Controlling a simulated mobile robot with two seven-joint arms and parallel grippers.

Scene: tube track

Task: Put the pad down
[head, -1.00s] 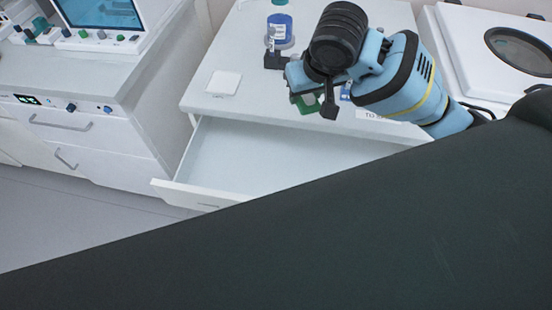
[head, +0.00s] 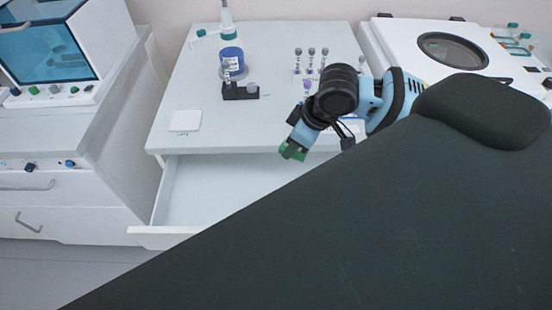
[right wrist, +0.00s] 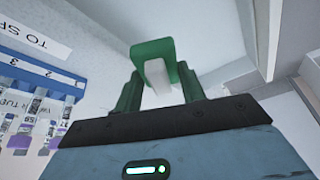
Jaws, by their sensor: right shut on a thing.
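My right gripper (head: 292,149) hangs above the open drawer (head: 205,190), near the table's front edge. In the right wrist view, the right gripper (right wrist: 160,88) is shut on a small green and white pad (right wrist: 153,50), held between its green fingers. The pad is clear of any surface as far as I can see. In the head view the pad is too small to tell from the green fingertips. My left gripper is not in view.
A flat white square (head: 185,120) lies on the white table (head: 185,80). Behind it stand a blue-labelled bottle (head: 231,62) and a small black holder (head: 240,91). Purple-capped tubes (head: 311,60) stand in a rack. The open drawer looks empty where visible; my dark body hides its right part.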

